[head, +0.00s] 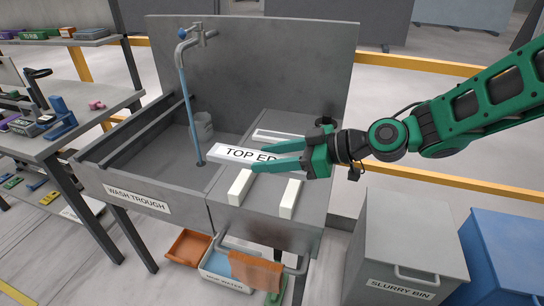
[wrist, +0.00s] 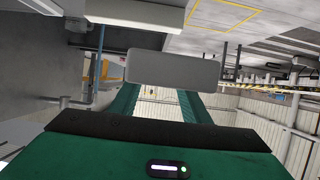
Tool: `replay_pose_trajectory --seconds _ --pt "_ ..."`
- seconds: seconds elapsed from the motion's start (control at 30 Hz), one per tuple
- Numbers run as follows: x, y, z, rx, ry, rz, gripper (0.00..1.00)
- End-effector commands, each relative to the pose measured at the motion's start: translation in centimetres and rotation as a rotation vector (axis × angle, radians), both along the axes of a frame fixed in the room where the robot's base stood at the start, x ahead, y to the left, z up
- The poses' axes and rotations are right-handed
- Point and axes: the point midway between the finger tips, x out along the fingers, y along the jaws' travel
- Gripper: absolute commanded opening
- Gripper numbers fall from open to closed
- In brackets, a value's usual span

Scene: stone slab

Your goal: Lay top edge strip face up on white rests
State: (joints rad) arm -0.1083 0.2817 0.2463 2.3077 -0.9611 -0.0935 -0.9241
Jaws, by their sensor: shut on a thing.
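The top edge strip (head: 228,153) is a pale bar with black "TOP ED" lettering visible; the rest of the label is hidden by my gripper. The lettering faces up toward the head camera. My green gripper (head: 257,157) is shut on the strip, reaching in from the right. In the wrist view, a grey block face (wrist: 172,68), apparently the strip, sits across the fingers (wrist: 155,105). Two white rests, left (head: 240,187) and right (head: 289,199), lie on the grey slab in front of the strip. I cannot tell whether the strip touches them.
Another white bar (head: 278,136) lies behind on the slab. The wash trough (head: 137,197) with an upright pipe (head: 188,110) is left. The slurry bin (head: 405,240) and a blue bin (head: 505,250) stand right. Trays and a cloth (head: 256,270) are below.

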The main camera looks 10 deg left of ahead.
Motion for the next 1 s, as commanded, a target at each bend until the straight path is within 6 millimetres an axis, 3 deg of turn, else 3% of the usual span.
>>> replay_pose_trajectory --seconds 0.37,1.0 --pt "0.1 -0.2 -0.7 0.002 0.001 -0.002 0.08" --pt "0.1 -0.3 -6.9 0.002 0.001 -0.004 0.08"
